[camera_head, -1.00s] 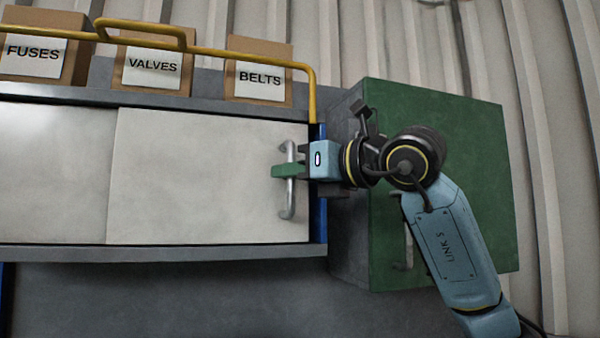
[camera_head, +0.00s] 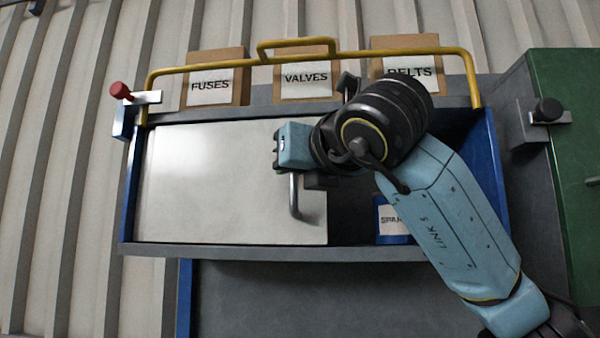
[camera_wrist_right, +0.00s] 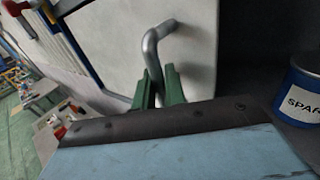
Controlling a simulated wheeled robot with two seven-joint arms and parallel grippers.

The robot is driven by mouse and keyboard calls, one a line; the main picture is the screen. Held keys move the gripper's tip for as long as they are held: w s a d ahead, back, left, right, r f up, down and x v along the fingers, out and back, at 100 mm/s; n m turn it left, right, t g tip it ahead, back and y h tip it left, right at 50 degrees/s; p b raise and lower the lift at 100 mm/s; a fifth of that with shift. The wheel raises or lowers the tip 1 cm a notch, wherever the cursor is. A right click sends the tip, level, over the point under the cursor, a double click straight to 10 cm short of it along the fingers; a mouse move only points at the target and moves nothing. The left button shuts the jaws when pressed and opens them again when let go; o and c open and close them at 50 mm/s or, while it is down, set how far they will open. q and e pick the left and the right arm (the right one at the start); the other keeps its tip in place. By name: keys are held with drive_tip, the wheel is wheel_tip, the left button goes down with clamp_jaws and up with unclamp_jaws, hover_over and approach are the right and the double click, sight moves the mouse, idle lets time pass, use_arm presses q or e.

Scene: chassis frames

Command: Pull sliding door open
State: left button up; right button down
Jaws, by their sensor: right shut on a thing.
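The white sliding door (camera_head: 220,190) stands at the left of the blue-edged cabinet and leaves the right part open and dark. Its grey bar handle (camera_head: 296,203) is at the door's right edge; the upper part is hidden behind my gripper. My right gripper (camera_head: 278,152) is at the handle, and its arm crosses the open part. In the right wrist view the green fingers (camera_wrist_right: 159,86) are shut on the handle bar (camera_wrist_right: 157,36). The door also shows there (camera_wrist_right: 118,50). My left gripper is in neither view.
A blue tin (camera_head: 391,237) with a partly hidden label stands in the opening. Boxes marked FUSES (camera_head: 212,78), VALVES (camera_head: 303,78) and BELTS (camera_head: 395,58) stand on top behind a yellow rail (camera_head: 400,50). A green cabinet (camera_head: 575,130) is at the right.

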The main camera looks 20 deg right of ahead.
drive_tip(key=shift+a, duration=0.15)
drive_tip(key=c, duration=1.5)
unclamp_jaws()
drive_tip(key=shift+w, duration=0.1)
drive_tip(key=shift+c, duration=0.2)
drive_tip(key=s+d+b, duration=0.1)
drive_tip(key=s+b, duration=0.2)
drive_tip(key=s, duration=1)
drive_tip(key=shift+s+d+b, duration=0.2)
drive_tip(key=shift+d+b, duration=0.05)
drive_tip(key=shift+b, duration=0.15)
